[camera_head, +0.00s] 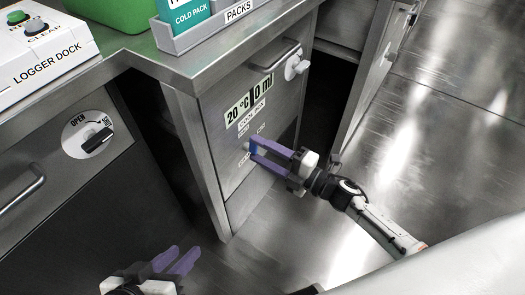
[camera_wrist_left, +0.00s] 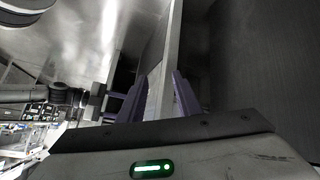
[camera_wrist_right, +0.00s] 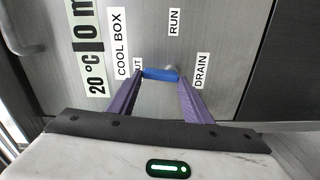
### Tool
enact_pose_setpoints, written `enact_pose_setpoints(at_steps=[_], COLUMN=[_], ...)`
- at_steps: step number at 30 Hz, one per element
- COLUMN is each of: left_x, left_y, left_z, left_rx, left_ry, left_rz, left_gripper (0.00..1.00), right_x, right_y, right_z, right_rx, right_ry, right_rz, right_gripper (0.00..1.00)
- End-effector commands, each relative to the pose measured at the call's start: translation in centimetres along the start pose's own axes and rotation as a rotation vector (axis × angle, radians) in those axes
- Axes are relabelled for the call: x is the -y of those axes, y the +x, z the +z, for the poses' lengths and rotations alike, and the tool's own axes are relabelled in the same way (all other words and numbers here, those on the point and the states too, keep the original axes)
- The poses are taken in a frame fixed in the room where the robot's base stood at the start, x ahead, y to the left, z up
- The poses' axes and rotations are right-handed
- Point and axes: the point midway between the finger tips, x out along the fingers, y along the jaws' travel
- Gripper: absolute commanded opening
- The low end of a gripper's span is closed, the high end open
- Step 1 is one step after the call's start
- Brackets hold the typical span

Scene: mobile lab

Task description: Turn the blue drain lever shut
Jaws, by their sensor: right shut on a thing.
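The blue drain lever (camera_wrist_right: 160,74) is on the grey front of the cool box (camera_head: 222,110), between the labels ending in "UT" (camera_wrist_right: 138,66) and "DRAIN" (camera_wrist_right: 201,70). My right gripper (camera_wrist_right: 160,80) has its purple fingers on either side of the lever and is shut on it. In the head view the right gripper (camera_head: 251,150) reaches the panel from the right and its fingers mostly hide the lever. My left gripper (camera_head: 180,254) is low at the bottom left, away from the panel, with its fingers apart and empty.
A "RUN" label (camera_wrist_right: 174,22) is above the lever. A bar handle (camera_head: 275,56) and a white knob (camera_head: 296,67) are higher on the panel. A black open/shut knob (camera_head: 97,140) is on the left cabinet. A logger dock (camera_head: 40,50) stands on the counter. The floor at right is clear.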

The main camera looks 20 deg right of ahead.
Motion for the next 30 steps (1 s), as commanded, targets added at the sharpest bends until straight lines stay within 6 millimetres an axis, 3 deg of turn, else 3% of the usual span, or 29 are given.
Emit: enact_pose_setpoints(at_steps=[9,25,26,28,30], left_x=[-0.34,-0.46,-0.45,-0.45,-0.45], left_y=[-0.19,-0.16,-0.15,-0.14,-0.13], left_z=[-0.57,-0.3,-0.29,-0.27,-0.26], left_rx=[-0.023,-0.019,-0.019,-0.018,-0.018], left_ry=[-0.002,-0.006,-0.006,-0.006,-0.006], left_rz=[0.011,0.014,0.014,0.014,0.014], left_gripper=[0.31,0.31,0.31,0.31,0.31], right_x=[0.27,0.26,0.26,0.25,0.22], right_y=[-0.16,-0.16,-0.16,-0.15,-0.12], right_z=[-0.11,-0.14,-0.14,-0.15,-0.17], right_rx=[0.001,0.002,0.002,0.002,0.001], right_ry=[-0.115,-0.138,-0.138,-0.138,-0.137], right_rz=[-0.003,-0.004,-0.004,-0.004,-0.003], right_gripper=[0.23,0.23,0.49,0.6,0.64])
